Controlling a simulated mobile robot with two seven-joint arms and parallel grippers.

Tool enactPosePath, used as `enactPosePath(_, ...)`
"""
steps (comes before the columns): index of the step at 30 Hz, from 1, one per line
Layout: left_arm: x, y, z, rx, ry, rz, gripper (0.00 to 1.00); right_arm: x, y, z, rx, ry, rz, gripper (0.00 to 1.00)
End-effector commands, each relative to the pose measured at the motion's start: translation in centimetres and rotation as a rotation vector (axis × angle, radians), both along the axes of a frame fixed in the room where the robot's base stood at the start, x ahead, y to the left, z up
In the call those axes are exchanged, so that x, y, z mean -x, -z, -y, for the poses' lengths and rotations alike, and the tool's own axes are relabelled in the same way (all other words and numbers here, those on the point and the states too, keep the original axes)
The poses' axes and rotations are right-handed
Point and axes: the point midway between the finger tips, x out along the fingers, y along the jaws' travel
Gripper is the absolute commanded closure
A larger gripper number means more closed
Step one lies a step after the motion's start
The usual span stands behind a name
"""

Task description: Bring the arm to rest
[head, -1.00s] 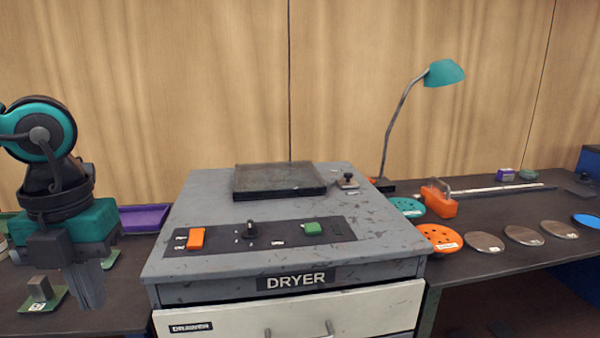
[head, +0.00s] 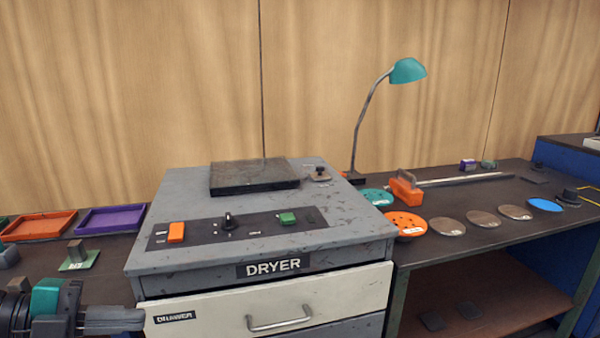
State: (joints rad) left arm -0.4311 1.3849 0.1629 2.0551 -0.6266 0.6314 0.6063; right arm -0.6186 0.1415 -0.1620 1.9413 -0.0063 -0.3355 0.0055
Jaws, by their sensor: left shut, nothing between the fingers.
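My left gripper (head: 118,320) is low at the left edge in the head view. It lies sideways, its fingers pointing right, and it is shut and empty. Its fingertips are close to the left side of the dryer's drawer front (head: 270,305) in the picture; I cannot tell whether they touch. My right gripper is not in view.
The grey dryer (head: 350,238) stands in the middle, with an orange switch, a knob and a green switch. Orange (head: 38,226) and purple (head: 112,219) trays lie at the left. A teal lamp (head: 407,70), sanding discs and metal plates are on the right bench (head: 480,248).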

Motion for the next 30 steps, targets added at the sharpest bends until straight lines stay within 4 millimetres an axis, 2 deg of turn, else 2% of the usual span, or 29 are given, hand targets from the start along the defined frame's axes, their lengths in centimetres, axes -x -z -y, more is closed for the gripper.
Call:
enactPosePath(3, -0.9, 2.4, -1.0, 0.195, -0.207, -0.014, 1.0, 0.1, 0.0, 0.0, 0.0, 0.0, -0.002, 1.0)
enactPosePath(8, -1.4, 7.0, -2.4, 0.393, -0.499, -0.077, 1.0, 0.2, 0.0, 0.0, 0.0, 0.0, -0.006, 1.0)
enactPosePath(14, 0.3, 14.9, -2.5, 0.568, -0.855, -0.256, 1.0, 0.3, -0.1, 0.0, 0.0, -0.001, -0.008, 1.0)
enactPosePath(17, 2.0, 19.2, -1.2, 0.626, -1.014, -0.386, 1.0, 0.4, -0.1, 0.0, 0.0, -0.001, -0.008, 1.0)
enactPosePath(21, 4.9, 24.3, 2.2, 0.678, -1.181, -0.59, 1.0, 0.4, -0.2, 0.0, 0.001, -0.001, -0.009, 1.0)
enactPosePath(25, 7.1, 27.1, 5.5, 0.702, -1.264, -0.749, 1.0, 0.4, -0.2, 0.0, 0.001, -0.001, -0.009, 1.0)
enactPosePath(30, 8.4, 28.5, 7.9, 0.712, -1.301, -0.849, 1.0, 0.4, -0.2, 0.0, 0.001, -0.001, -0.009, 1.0)
